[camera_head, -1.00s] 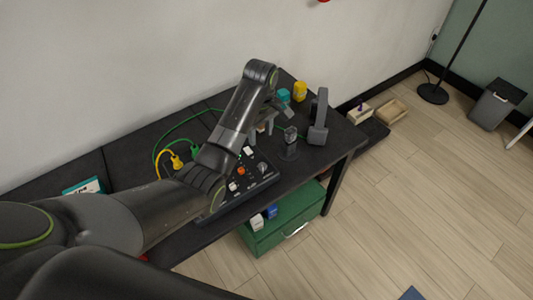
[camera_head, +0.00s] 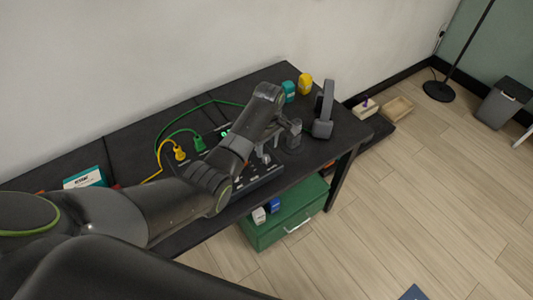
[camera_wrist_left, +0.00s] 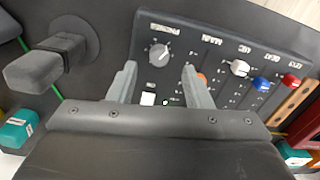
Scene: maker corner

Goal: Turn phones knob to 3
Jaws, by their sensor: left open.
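The dark control panel (camera_head: 262,182) lies on the black bench, mostly covered by my left arm in the head view. In the left wrist view the panel (camera_wrist_left: 222,45) shows a label that reads as PHONES beside a round grey knob (camera_wrist_left: 159,54). The knob has a light mark near its rim; the exact number it points at is too small to read. My left gripper (camera_wrist_left: 163,70) is open, with one finger on each side below the knob in the picture; contact is not visible. In the head view the left gripper (camera_head: 263,157) is low over the panel. My right gripper is not in view.
Teal (camera_head: 289,91) and yellow (camera_head: 305,83) containers are behind. Yellow (camera_head: 180,152) and green (camera_head: 199,144) plugs with cables lie left.

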